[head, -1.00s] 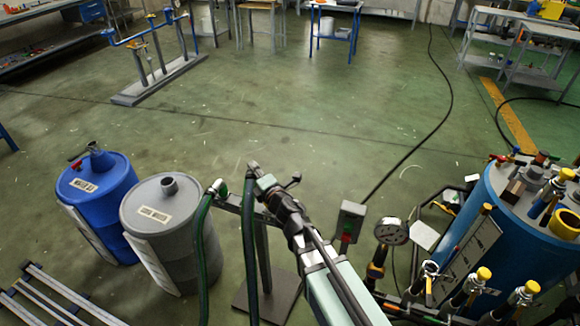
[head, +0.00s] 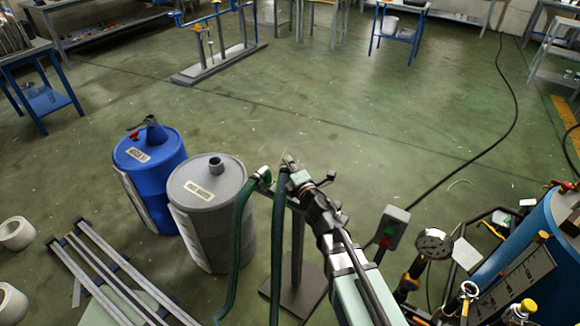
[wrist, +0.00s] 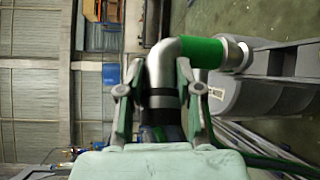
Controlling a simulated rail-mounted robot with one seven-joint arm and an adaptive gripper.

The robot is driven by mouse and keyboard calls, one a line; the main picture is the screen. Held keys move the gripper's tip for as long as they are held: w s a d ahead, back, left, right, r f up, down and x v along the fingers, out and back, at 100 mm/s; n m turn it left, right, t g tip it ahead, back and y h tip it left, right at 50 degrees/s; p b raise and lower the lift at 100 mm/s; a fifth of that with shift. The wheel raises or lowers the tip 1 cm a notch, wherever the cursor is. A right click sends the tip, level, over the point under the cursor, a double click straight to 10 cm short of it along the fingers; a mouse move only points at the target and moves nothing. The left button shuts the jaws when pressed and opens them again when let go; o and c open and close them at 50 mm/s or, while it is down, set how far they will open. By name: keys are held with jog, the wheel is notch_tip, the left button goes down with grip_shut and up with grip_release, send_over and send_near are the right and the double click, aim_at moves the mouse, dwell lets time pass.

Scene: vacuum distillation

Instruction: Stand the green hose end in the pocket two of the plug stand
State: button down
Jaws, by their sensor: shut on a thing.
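My gripper (head: 301,181) is shut on the green hose end (wrist: 163,72), a silver elbow with a bright green collar and dark bands, seen between the fingers in the wrist view. In the head view a dark green hose (head: 278,245) hangs down from the gripper. The plug stand (head: 298,245) is a grey post on a square base plate, just below and behind the gripper. Another green hose (head: 236,240) has its end at the stand's left side. The stand's pockets are mostly hidden by the hoses and gripper, so I cannot tell which pocket is which.
A grey drum (head: 213,222) and a blue drum (head: 150,170) stand to the left. A blue vessel (head: 530,258) with fittings is at the right.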

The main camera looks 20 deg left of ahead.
jog(key=shift+f+b, duration=2.1)
jog(key=shift+f, duration=0.3)
jog(key=shift+f+b, duration=2.1)
jog(key=shift+f, duration=0.15)
jog(key=c, duration=0.7)
grip_release()
